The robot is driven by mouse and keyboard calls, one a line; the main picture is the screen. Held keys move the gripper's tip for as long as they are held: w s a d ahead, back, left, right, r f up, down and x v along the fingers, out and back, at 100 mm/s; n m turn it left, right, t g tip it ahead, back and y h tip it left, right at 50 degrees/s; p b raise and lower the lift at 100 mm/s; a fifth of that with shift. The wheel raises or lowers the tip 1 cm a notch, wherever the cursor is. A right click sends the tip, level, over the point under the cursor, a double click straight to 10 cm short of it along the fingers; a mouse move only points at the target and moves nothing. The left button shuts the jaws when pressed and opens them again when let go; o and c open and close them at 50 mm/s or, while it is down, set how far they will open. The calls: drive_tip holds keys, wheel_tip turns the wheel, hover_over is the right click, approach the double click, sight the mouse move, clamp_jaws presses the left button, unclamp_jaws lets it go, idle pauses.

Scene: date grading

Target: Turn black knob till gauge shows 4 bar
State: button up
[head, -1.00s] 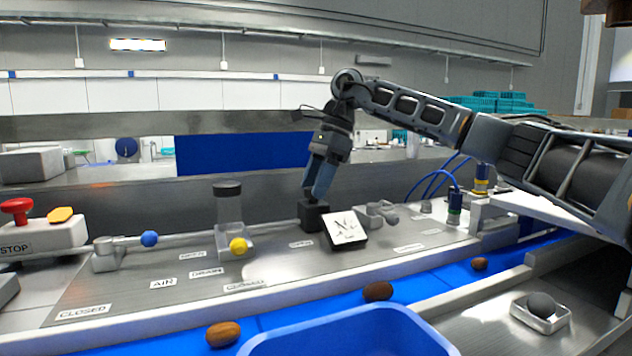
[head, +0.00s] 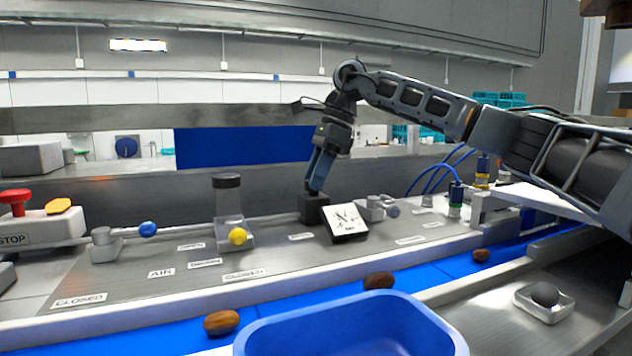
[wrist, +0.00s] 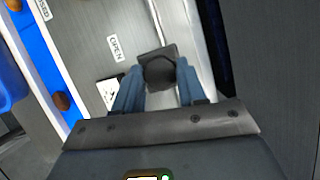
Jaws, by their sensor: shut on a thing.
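The black knob (wrist: 160,72) sits on its dark block (head: 313,209) behind the gauge on the metal panel. My gripper (head: 316,188) points down onto it from above, its blue fingers shut on the knob. In the wrist view the two fingers (wrist: 157,88) stand on either side of the knob. The gauge (head: 345,221) has a white square face tilted toward the head camera. Its needle and marks show but are too small to read. In the wrist view the gauge (wrist: 108,92) is partly hidden by a finger.
A yellow-ended lever (head: 238,237) by a clear cylinder and a blue-ended lever (head: 148,229) stand to the left. A grey-ended lever (head: 391,210) is close on the right. In front, dates (head: 378,281) lie on the blue belt (head: 290,302), beside a blue bin (head: 350,325).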

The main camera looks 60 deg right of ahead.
drive_tip(key=m+b, duration=0.1)
drive_tip(key=b, duration=0.1)
drive_tip(key=m+h+b, duration=0.1)
drive_tip(key=m+b, duration=0.1)
drive_tip(key=m+h+b, duration=0.1)
drive_tip(key=m+b, duration=0.1)
drive_tip(key=shift+s+a+f+t, duration=0.1)
drive_tip(key=shift+f+t, duration=0.15)
drive_tip(key=shift+t, duration=0.15)
drive_tip(key=m+h+b, duration=0.1)
drive_tip(key=m+b, duration=0.2)
drive_tip(key=shift+a+r+m, duration=0.1)
drive_tip(key=shift+r+m, duration=0.05)
drive_tip(key=shift+m, duration=0.25)
drive_tip(key=shift+r, duration=0.1)
drive_tip(key=o, duration=1.1)
drive_tip(key=shift+c, duration=0.2)
drive_tip(key=p+v, duration=0.3)
drive_tip(key=v, duration=0.4)
drive_tip(key=shift+s+r, duration=0.25)
drive_tip(key=shift+r, duration=0.1)
